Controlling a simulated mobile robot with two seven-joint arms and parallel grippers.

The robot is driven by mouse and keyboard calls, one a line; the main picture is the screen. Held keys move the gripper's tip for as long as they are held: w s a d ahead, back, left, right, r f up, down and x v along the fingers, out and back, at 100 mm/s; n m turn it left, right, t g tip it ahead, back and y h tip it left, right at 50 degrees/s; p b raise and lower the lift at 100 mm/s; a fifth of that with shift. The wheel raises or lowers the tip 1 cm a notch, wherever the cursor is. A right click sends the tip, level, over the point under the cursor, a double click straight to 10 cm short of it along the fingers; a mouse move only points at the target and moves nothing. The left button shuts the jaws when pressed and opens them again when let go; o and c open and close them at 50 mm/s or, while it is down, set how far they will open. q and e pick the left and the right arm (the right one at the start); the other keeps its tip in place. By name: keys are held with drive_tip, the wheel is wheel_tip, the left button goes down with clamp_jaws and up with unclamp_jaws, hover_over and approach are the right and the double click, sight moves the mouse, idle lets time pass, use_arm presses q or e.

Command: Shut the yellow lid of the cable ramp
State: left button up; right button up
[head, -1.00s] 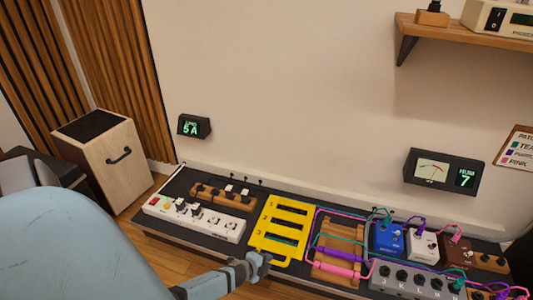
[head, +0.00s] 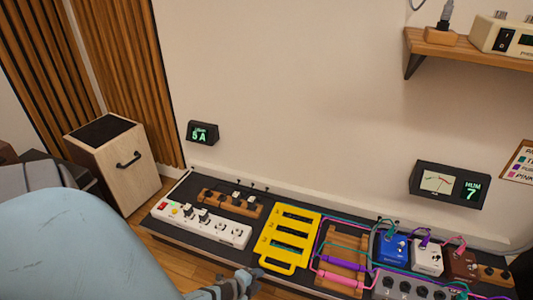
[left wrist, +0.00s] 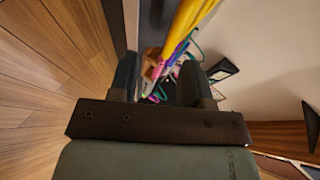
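The yellow lid (head: 269,246) has several slots and a handle bar (head: 275,267) at its front edge. It looks flat over the cable ramp on the dark board, with a teal cable showing through a slot; I cannot tell if it is fully down. My left gripper (head: 253,276) is just in front of the lid, beside the handle and apparently apart from it. In the left wrist view its two fingers (left wrist: 160,82) are apart with nothing held between them, and the yellow lid (left wrist: 190,22) shows beyond them. My right gripper is not in view.
A white power strip (head: 203,224) lies left of the lid. A wooden cable rack (head: 342,252) with purple and pink cables is close on its right, then blue (head: 392,248), white and brown pedals. A wall meter (head: 450,184) is above. A wooden box (head: 115,165) stands left.

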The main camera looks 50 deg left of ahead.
use_arm(q)
drive_tip(key=p+v, duration=0.1)
drive_tip(key=v, duration=0.5)
drive_tip(key=shift+w+r+p, duration=0.1)
drive_tip(key=shift+p, duration=0.3)
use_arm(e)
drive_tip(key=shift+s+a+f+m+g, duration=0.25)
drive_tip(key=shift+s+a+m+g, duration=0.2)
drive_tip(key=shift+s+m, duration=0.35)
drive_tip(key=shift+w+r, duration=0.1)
